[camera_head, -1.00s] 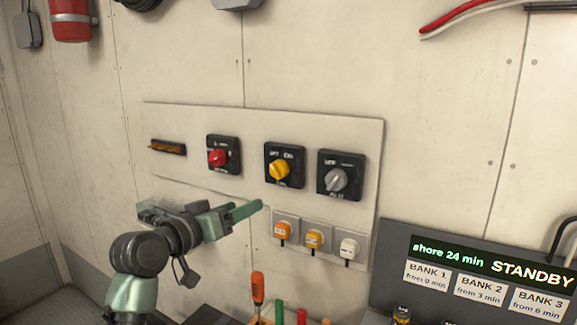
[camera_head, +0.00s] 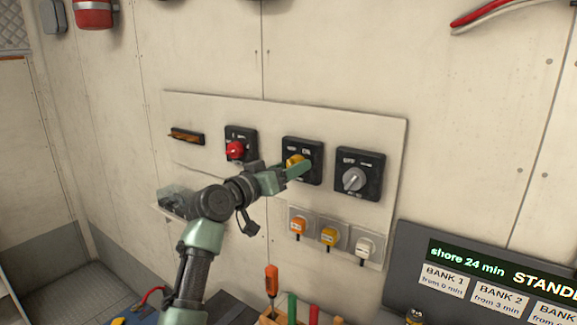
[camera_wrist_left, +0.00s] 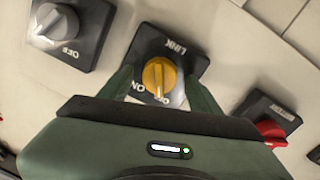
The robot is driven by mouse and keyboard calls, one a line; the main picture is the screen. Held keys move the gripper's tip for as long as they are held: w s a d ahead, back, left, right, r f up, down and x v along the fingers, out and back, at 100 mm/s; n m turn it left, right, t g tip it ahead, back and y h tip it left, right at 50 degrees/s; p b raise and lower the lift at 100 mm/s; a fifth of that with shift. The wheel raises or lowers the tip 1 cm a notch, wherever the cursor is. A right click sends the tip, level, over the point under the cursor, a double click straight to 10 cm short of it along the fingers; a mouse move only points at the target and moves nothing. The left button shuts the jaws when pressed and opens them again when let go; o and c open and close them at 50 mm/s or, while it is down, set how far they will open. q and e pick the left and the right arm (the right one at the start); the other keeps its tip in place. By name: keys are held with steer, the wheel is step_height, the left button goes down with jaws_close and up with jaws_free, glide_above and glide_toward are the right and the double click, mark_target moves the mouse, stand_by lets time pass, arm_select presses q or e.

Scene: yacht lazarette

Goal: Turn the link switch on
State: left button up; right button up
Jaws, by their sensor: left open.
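The link switch is a yellow rotary knob (camera_head: 294,161) on a black square plate on the wall panel. In the left wrist view the yellow knob (camera_wrist_left: 159,76) appears upside down, with LINK and ON lettering on its plate (camera_wrist_left: 180,52). My left gripper (camera_head: 303,168) is at this switch, its green fingers partly covering the knob in the head view. In the wrist view my left gripper (camera_wrist_left: 161,80) is open, with one finger on each side of the knob. I cannot tell whether the fingers touch it. My right gripper is not in view.
A red knob (camera_head: 235,150) is left of the yellow one and a grey knob (camera_head: 354,179) is right of it. Small orange, yellow and white toggles (camera_head: 331,236) sit below. A display (camera_head: 470,255) stands at lower right, and a holder with coloured-handled tools (camera_head: 271,280) below.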

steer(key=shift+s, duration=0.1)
arm_select(q)
steer(key=c, duration=1.3)
steer(key=shift+f, duration=0.1)
steer(key=shift+c, duration=0.3)
steer(key=shift+d+m+y+b, duration=0.1)
steer(key=shift+m+y+b, duration=0.3)
steer(key=shift+m+b, duration=3.85)
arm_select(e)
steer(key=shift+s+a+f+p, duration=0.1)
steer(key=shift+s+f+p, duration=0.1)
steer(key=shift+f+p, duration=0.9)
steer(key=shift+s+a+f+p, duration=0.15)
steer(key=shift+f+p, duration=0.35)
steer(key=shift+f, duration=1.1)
arm_select(q)
steer(key=m, duration=0.3)
